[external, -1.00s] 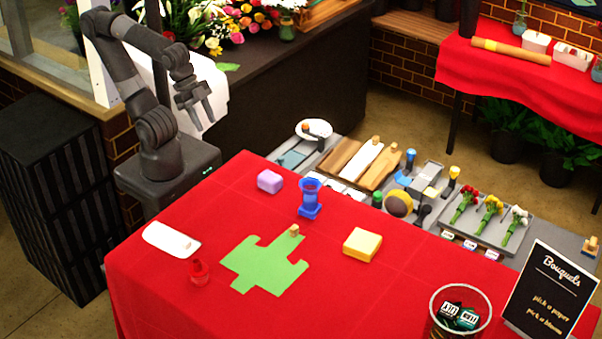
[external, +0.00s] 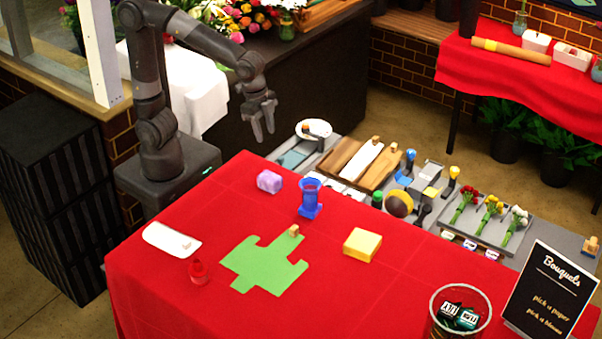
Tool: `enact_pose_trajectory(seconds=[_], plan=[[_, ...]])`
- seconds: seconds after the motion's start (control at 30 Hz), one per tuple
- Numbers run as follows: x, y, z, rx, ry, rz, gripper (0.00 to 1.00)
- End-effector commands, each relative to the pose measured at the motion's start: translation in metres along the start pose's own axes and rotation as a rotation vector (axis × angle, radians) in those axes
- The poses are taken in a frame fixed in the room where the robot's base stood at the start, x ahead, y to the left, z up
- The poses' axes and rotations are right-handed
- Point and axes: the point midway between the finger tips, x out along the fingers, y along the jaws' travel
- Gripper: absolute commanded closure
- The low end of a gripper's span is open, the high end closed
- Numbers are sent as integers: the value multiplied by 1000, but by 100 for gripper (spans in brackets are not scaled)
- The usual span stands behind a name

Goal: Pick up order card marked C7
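Dark cards with white markings (external: 459,316) sit in a clear round container (external: 433,305) at the front right of the red table. The markings are too small to read, so I cannot tell which card, if any, is C7. My gripper (external: 264,137) hangs in the air beyond the table's back edge, far from the cards. Its fingers point down, are apart and hold nothing.
A black Bouquets sign (external: 545,290) stands beside the container. The red table (external: 330,285) also bears a green mat (external: 265,268), a yellow block (external: 362,243), a blue stand (external: 309,198) and a purple block (external: 269,181). Flowers (external: 490,215) lie on a grey counter behind.

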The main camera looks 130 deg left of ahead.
Motion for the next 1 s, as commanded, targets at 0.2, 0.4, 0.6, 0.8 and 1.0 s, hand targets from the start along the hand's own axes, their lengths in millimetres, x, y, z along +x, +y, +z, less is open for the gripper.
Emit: enact_pose_trajectory(seconds=[0.2,0.4,0.6,0.8,1.0], plan=[[51,-46,-36,-5,-101,15,60],[91,-79,-53,-3,-165,32,60],[111,-93,-58,0,-190,41,60],[139,-93,-53,0,-193,42,60],[162,-92,-50,0,-190,41,60]])
